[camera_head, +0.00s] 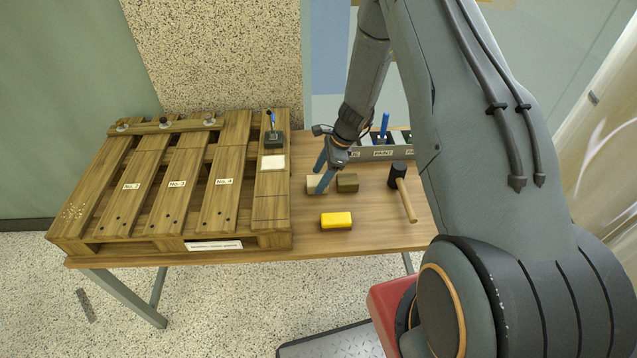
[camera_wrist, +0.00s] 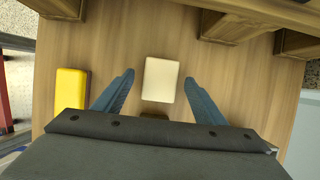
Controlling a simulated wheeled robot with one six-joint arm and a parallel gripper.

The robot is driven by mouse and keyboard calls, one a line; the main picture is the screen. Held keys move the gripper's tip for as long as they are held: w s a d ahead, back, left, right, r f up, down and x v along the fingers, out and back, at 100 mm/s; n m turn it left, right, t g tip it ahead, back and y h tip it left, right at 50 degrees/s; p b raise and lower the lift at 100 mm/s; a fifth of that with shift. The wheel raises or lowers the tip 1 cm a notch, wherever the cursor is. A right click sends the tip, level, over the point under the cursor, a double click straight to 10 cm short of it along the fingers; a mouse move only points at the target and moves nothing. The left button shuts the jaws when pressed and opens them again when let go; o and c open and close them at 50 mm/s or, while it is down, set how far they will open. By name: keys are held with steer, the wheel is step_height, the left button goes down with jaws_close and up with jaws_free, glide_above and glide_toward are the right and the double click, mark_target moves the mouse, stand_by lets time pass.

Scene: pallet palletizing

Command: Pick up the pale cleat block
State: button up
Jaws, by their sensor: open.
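The pale cleat block (camera_head: 314,184) lies on the table, just right of the pallet. In the wrist view the pale block (camera_wrist: 161,80) shows its light top face between the two blue fingers. My gripper (camera_head: 320,180) is open over the block, one finger on each side. In the wrist view my gripper (camera_wrist: 158,92) has clear gaps to the block on both sides, the right one slightly wider. A darker brown block (camera_head: 347,183) sits close to the right of the pale one; in the wrist view it is mostly hidden below my gripper.
A wooden pallet (camera_head: 190,155) with numbered boards stands on the table's left. A yellow block (camera_head: 336,220) lies in front of the pale one. A mallet (camera_head: 403,190) and a grey labelled bin (camera_head: 375,152) are to the right. Bare table surrounds the yellow block.

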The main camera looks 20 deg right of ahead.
steer(key=shift+x, duration=1.2)
steer(key=c, duration=1.2)
